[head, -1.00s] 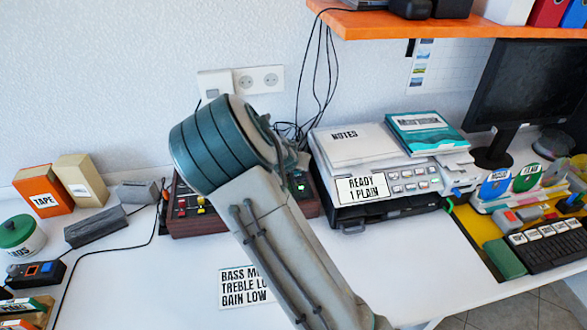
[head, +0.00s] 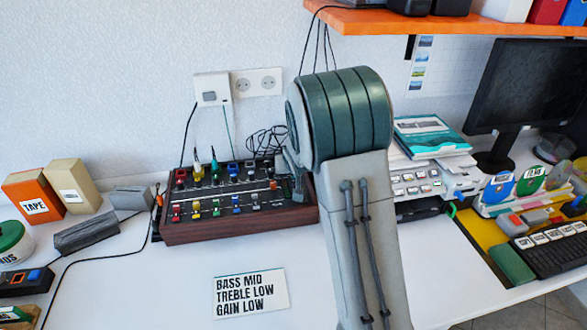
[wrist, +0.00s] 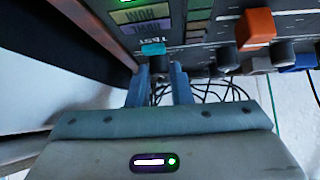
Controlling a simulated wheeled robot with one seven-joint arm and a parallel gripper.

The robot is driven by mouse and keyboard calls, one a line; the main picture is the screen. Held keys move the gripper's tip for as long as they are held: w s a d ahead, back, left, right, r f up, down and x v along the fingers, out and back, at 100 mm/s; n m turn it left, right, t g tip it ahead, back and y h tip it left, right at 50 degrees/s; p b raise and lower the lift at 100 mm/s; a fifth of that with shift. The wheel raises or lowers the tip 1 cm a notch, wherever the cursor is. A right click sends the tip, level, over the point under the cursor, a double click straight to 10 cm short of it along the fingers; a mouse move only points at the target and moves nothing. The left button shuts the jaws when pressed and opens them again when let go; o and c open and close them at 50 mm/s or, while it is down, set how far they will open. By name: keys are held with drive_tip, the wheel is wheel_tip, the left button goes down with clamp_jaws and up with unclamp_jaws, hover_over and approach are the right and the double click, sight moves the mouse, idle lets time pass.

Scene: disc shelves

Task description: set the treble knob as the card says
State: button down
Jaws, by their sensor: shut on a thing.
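A white card (head: 250,293) lies on the desk in front of the mixer and reads BASS MID, TREBLE LOW, GAIN LOW. The dark mixer (head: 240,230) with wooden sides carries several coloured knobs and sliders. My gripper (head: 297,188) is at the mixer's right end, partly hidden by my arm. In the wrist view my gripper (wrist: 160,74) has its fingers around a small dark knob (wrist: 158,90) and is shut on it. A teal cap (wrist: 153,48) is just beyond the fingertips. I cannot read this knob's label or setting.
An orange cap (wrist: 256,27) and other controls are close beside the fingers. Loose cables (head: 265,140) lie behind the mixer. A printer-like machine (head: 425,183) stands to the right. The desk (head: 180,270) is clear around the card.

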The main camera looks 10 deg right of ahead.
drive_tip(key=shift+n, duration=0.3)
idle(0.5)
drive_tip(key=c, duration=1.6)
unclamp_jaws()
drive_tip(key=v, duration=1.4)
drive_tip(key=shift+d, duration=0.25)
